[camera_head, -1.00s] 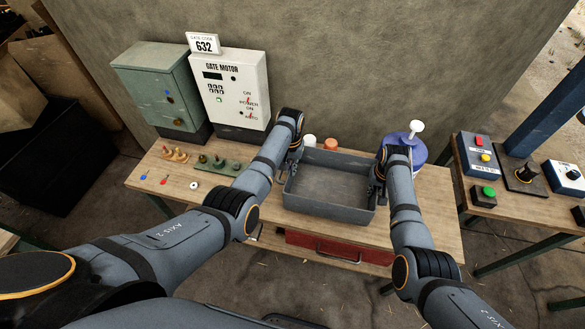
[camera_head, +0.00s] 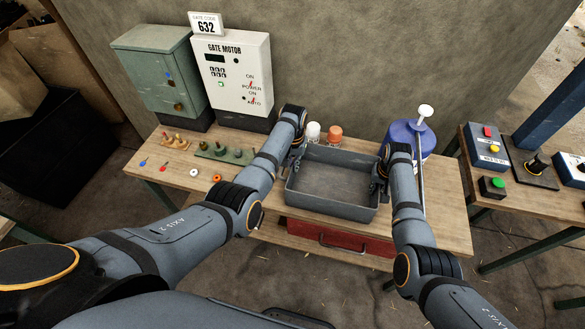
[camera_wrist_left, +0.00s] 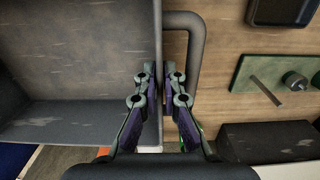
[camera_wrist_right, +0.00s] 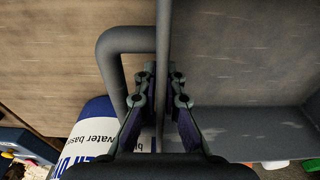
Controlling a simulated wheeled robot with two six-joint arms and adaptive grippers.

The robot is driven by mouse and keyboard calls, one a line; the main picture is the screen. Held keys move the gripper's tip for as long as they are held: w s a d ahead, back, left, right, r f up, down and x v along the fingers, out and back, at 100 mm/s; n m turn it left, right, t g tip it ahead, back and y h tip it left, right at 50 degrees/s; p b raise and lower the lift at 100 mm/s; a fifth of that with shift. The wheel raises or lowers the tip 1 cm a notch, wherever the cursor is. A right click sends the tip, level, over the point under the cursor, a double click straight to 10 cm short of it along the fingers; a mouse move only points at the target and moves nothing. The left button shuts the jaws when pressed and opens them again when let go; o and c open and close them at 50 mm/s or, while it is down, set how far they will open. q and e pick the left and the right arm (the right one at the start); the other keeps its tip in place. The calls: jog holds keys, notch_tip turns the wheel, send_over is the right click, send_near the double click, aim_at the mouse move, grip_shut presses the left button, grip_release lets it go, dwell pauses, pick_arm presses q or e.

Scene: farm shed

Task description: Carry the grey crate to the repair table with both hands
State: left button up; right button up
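The grey crate (camera_head: 331,208) is open-topped, looks empty and appears level over the wooden table (camera_head: 210,210); I cannot tell whether its bottom touches the table. My left gripper (camera_head: 291,168) is at its left end. In the left wrist view, the left fingers (camera_wrist_left: 161,72) close on the crate's wall (camera_wrist_left: 90,118), with a bent tube handle (camera_wrist_left: 196,60) beside them. My right gripper (camera_head: 382,176) is at the right end. In the right wrist view, the right fingers (camera_wrist_right: 162,72) pinch the opposite wall (camera_wrist_right: 240,130), beside a similar handle (camera_wrist_right: 115,65). Contact points are partly hidden.
A white pot (camera_head: 313,132) and an orange pot (camera_head: 335,133) stand behind the crate, with a blue container (camera_head: 424,136) to the right. The gate motor box (camera_head: 235,75) stands back left. Small parts (camera_head: 228,152) lie left. Another table (camera_head: 530,205) with button boxes stands right.

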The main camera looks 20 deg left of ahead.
pick_arm(q)
jog(key=o, duration=0.4)
jog(key=shift+w, duration=0.1)
jog(key=shift+c, duration=0.2)
pick_arm(e)
jog(key=o, duration=0.4)
jog(key=shift+c, duration=0.2)
pick_arm(q)
jog(key=shift+r, duration=0.15)
pick_arm(e)
jog(key=shift+r, duration=0.15)
pick_arm(q)
jog(key=shift+r, duration=0.15)
notch_tip(320, 180, up, 8)
jog(key=shift+f, duration=0.1)
pick_arm(e)
jog(key=r, duration=0.4)
jog(key=s+r, duration=0.1)
jog(key=r, duration=0.7)
jog(key=shift+s, duration=0.25)
